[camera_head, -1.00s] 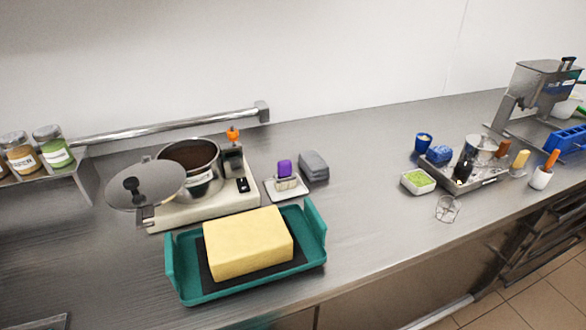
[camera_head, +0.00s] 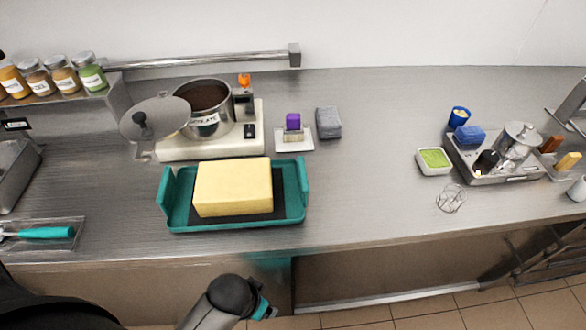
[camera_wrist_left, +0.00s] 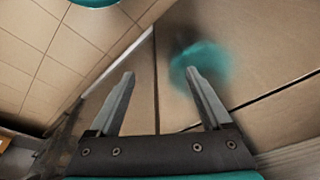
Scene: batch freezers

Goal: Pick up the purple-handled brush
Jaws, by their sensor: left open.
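The purple-handled brush (camera_head: 293,121) stands handle up, pale bristles below, on a small white dish (camera_head: 307,146) on the steel counter. It is right of the cooker with the pot. My left gripper shows in the left wrist view (camera_wrist_left: 160,95) with two fingers spread and nothing between them. It faces the counter front and the floor, away from the brush. In the head view, one of my arm links shows low in front of the counter. My right gripper is in neither view.
A teal tray (camera_head: 181,218) with a yellow block (camera_head: 233,185) lies in front of the brush. A cooker (camera_head: 258,113) with a pot (camera_head: 206,122) is to its left and a grey folded cloth (camera_head: 328,122) to its right.

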